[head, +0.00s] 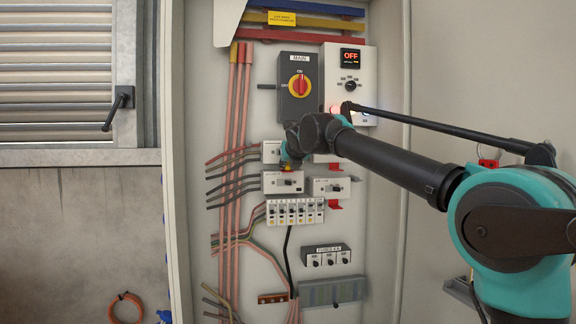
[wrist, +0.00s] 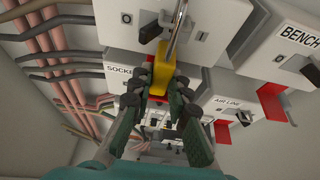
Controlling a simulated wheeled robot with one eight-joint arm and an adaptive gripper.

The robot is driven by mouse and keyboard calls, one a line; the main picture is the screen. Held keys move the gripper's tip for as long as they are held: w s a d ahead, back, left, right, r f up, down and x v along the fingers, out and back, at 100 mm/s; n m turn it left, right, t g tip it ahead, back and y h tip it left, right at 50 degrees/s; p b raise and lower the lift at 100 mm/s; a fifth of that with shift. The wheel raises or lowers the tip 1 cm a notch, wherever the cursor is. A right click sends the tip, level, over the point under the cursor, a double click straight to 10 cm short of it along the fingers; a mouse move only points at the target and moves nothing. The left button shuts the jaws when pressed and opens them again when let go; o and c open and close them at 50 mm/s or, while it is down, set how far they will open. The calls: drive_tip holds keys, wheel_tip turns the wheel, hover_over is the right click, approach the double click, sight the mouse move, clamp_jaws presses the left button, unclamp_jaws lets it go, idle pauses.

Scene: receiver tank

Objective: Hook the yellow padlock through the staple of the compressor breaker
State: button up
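The yellow padlock (wrist: 162,74) is between the fingertips of my gripper (wrist: 157,92) in the wrist view. The gripper is shut on its body, and the metal shackle (wrist: 179,34) points up and away. Behind the shackle is a white breaker box (wrist: 212,25) with a dark handle, above the sockets breaker; its label is hidden. I take it for the compressor breaker, also partly visible in the head view (head: 270,152). I cannot tell whether the shackle touches its staple. In the head view my gripper (head: 288,160) is at these breakers, mostly hidden by my arm.
The sockets breaker (head: 283,182), air line breaker (head: 330,187) and bench breaker (wrist: 296,45) are close around. Copper pipes and dark cables (head: 236,150) run on the left. The main switch (head: 298,88) and a control box (head: 349,75) are above.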

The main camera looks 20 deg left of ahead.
drive_tip(key=o, duration=0.5)
drive_tip(key=shift+o, duration=0.2)
